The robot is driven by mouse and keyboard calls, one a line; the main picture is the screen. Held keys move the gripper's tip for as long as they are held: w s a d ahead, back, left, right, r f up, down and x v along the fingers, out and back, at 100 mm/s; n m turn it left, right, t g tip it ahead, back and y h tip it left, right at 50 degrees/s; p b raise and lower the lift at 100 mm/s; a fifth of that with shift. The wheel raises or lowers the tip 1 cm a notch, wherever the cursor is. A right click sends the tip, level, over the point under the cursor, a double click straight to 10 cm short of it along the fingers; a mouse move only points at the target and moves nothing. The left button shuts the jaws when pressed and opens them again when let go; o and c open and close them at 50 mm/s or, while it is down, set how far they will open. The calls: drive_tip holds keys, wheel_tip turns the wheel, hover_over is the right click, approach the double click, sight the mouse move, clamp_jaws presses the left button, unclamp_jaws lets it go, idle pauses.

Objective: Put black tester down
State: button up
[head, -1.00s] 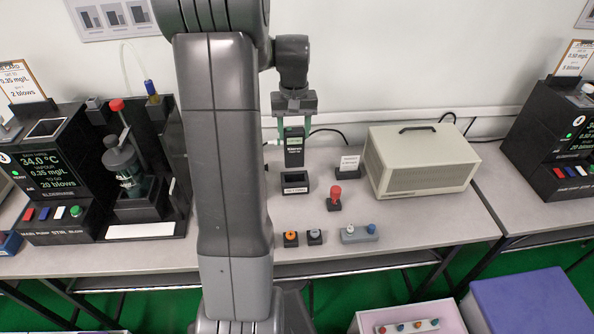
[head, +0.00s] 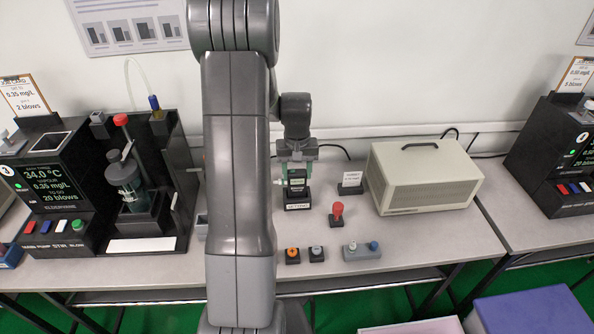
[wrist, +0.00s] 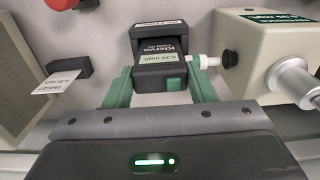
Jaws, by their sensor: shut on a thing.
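The black tester (head: 296,189) is held upright between the green fingers of my gripper (head: 296,178). Its lower end is at a small black holder (head: 298,206) on the grey bench, and it looks to be inside it. Whether it rests on the holder's floor is hidden. In the wrist view the tester (wrist: 160,72) shows a label and a white mouthpiece on its right. The green fingers of my gripper (wrist: 161,90) close on its two sides. The holder (wrist: 156,30) lies just beyond it.
A red-knobbed part (head: 337,212), a small card stand (head: 350,184) and a beige box (head: 422,175) stand right of the holder. Small button blocks (head: 304,254) sit in front. In the wrist view a beige instrument with a metal knob (wrist: 287,75) is close on the right.

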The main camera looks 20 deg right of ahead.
drive_tip(key=shift+f, duration=0.1)
drive_tip(key=o, duration=1.3)
drive_tip(key=shift+o, duration=0.2)
wheel_tip(320, 180, up, 12)
